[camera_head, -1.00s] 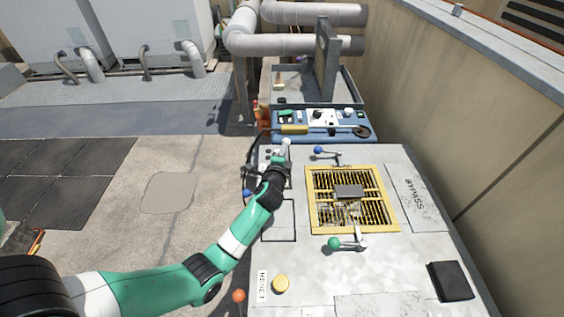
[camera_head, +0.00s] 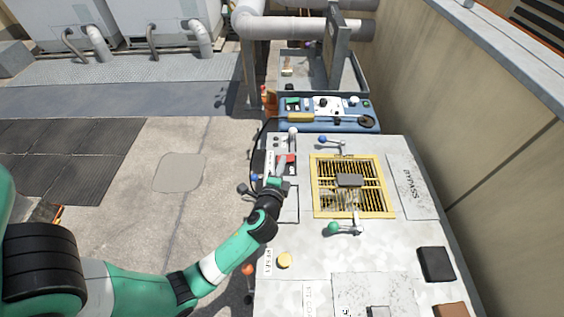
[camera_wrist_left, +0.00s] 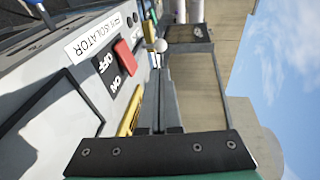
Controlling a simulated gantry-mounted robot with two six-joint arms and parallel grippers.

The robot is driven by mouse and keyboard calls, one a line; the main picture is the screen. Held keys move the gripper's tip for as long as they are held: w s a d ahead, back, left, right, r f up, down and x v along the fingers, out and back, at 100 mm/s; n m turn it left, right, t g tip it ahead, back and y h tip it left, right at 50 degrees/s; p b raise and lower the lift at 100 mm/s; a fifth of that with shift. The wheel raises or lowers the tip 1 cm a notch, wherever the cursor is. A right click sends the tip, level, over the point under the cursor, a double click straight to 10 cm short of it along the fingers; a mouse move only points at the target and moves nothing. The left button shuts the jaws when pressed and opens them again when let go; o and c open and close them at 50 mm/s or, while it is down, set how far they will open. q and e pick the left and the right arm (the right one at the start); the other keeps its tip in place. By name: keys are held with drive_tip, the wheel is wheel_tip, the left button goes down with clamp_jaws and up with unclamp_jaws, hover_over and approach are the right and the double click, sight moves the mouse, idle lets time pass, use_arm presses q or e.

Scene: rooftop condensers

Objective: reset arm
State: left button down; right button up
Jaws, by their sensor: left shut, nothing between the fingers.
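My left gripper (camera_head: 281,168) is shut and empty over the left edge of the grey panel (camera_head: 300,284), near the red isolator switch (camera_head: 291,160). In the left wrist view its fingers (camera_wrist_left: 158,85) are together, and the red switch (camera_wrist_left: 125,56) is beside them, apart, by ON/OFF marks and an ISOLATOR label (camera_wrist_left: 90,45). A white-knobbed lever (camera_head: 293,131) stands just beyond. A yellow button (camera_head: 284,260) sits by a RESET label (camera_head: 268,261), nearer than the gripper. My right gripper is not in view.
A yellow-framed grille (camera_head: 349,211) holds a dark block (camera_head: 349,180). Blue-knobbed (camera_head: 323,139) and green-knobbed (camera_head: 334,228) levers flank it. A black pad (camera_head: 436,264) lies at right. A blue tray (camera_head: 374,123) stands behind, and a wall (camera_head: 456,125) runs along the right.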

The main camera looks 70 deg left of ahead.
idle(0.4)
use_arm(q)
drive_tip(key=w+d+r+n+t+p, duration=0.1)
drive_tip(key=w+d+r+t+p, duration=0.2)
drive_tip(key=r, duration=0.9)
drive_tip(key=w+d+r+n+t+h+p, duration=0.15)
drive_tip(key=w+d+r, duration=0.3)
drive_tip(key=r, duration=0.75)
drive_tip(key=w+d+r+n+t+p, duration=0.1)
drive_tip(key=w+d+r+t+p, duration=0.2)
drive_tip(key=r, duration=0.9)
drive_tip(key=s+d+r+n+t+h, duration=0.1)
drive_tip(key=s+d+r+t+h, duration=0.2)
drive_tip(key=r, duration=0.6)
drive_tip(key=d+r+n+t, duration=0.25)
drive_tip(key=d+r, duration=0.35)
drive_tip(key=r, duration=0.4)
drive_tip(key=s+d+r+t+h, duration=0.5)
drive_tip(key=s+d+r+h, duration=0.25)
drive_tip(key=h, duration=0.35)
wheel_tip(320, 180, up, 38)
drive_tip(key=p, duration=3.8)
drive_tip(key=shift+a+y+p, duration=0.15)
drive_tip(key=shift+y+p, duration=0.25)
drive_tip(key=shift+y, duration=0.05)
